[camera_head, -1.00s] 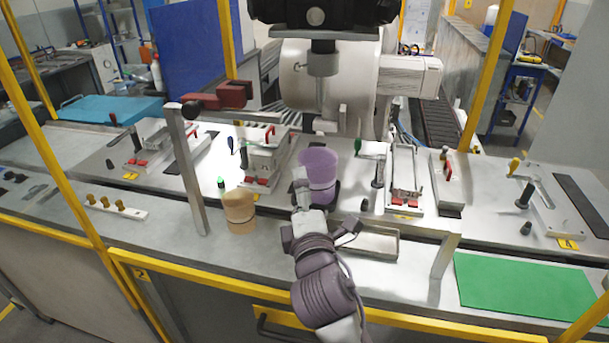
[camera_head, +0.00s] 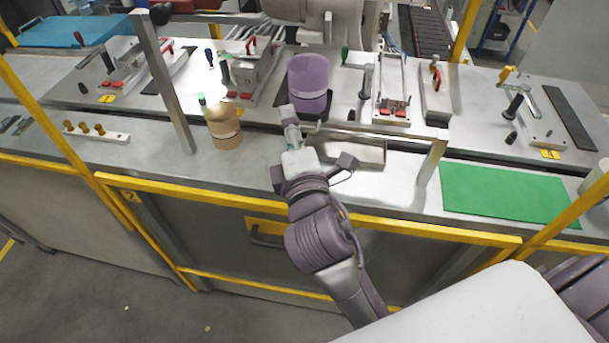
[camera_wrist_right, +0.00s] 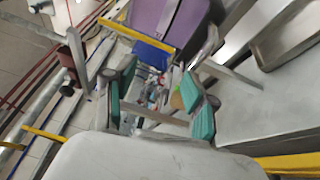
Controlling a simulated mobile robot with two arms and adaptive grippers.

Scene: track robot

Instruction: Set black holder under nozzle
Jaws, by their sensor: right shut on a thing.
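A purple cup-shaped vessel (camera_head: 309,84) stands upright over the middle of the bench. The black holder (camera_head: 283,98) shows as a dark part around its lower side. My right gripper (camera_head: 291,128) reaches in from the front, just below and left of the vessel. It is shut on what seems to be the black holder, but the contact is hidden. In the right wrist view the purple vessel (camera_wrist_right: 170,22) is beyond my teal finger pads (camera_wrist_right: 163,100). The lower part of a grey rod, possibly the nozzle (camera_head: 328,25), shows above and behind the vessel. My left gripper is out of view.
A tan cup (camera_head: 224,127) stands left of my right arm by a metal post (camera_head: 167,85). A shallow metal tray (camera_head: 350,150) lies to the right. Clamp fixtures (camera_head: 395,90) line the back. A green mat (camera_head: 508,192) lies farther right. A yellow rail (camera_head: 330,220) edges the bench.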

